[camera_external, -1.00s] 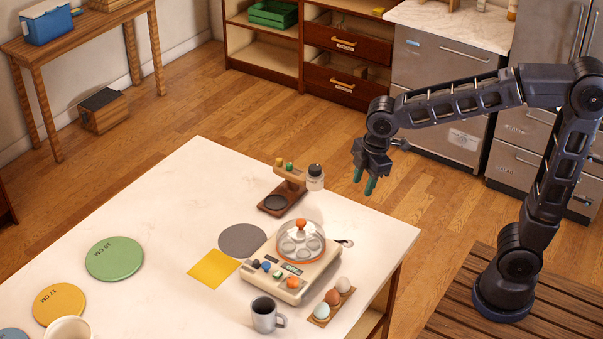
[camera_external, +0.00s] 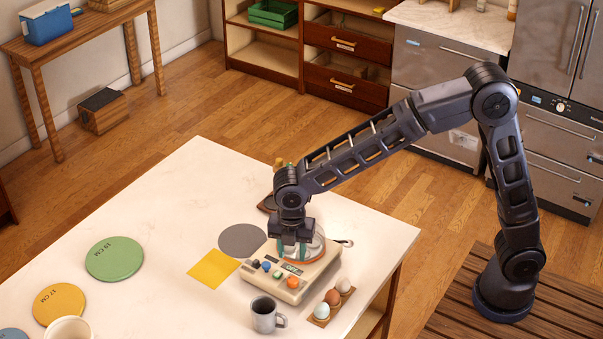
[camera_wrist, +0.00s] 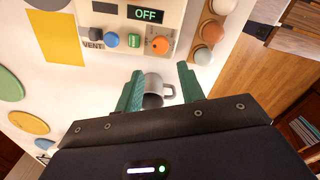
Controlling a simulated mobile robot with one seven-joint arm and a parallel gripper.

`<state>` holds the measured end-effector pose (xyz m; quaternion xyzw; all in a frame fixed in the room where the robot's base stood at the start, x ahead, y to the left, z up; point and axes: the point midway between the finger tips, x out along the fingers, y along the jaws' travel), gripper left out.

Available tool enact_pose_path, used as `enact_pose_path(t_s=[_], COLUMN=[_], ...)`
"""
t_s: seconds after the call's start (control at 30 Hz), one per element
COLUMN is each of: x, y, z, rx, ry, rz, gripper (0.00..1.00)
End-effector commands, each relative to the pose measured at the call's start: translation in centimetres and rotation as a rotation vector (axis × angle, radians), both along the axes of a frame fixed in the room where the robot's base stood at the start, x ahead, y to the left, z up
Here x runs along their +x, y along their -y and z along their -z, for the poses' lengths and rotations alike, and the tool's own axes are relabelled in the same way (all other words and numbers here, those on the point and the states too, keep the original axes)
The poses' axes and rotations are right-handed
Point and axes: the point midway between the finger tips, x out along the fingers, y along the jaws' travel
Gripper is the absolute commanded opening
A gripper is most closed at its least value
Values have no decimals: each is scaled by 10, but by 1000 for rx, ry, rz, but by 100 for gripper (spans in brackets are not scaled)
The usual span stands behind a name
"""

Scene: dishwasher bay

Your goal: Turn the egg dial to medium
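The egg cooker (camera_external: 318,275) is a cream box near the table's right edge, with a clear lid that my arm partly hides. On its front panel is an orange dial (camera_external: 292,282), also seen in the wrist view (camera_wrist: 160,46) beside a green and a blue button. A small display (camera_wrist: 145,15) above them reads OFF. Which setting the dial points to is too small to tell. My gripper (camera_external: 295,252) hangs over the cooker, fingers down. In the wrist view its green fingers (camera_wrist: 161,84) are apart with nothing held, and the dial appears beyond the tips.
A grey mug (camera_external: 264,314) stands close to the cooker's front; it shows between my fingers in the wrist view (camera_wrist: 153,92). A rack of eggs (camera_external: 333,297) is to the right. A yellow square (camera_external: 213,269) and a grey disc (camera_external: 242,240) lie left. The table's middle is clear.

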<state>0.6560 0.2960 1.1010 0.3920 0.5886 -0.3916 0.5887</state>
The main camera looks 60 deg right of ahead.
Motion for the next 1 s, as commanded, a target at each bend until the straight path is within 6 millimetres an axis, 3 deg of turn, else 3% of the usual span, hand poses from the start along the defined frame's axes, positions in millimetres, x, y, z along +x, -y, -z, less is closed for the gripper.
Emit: enact_pose_path(t_s=[0.6,1.0], x=[0,0], y=[1,1], z=[91,103], rx=[-2,0], ry=[-1,0], rz=[2,3], gripper=[39,39])
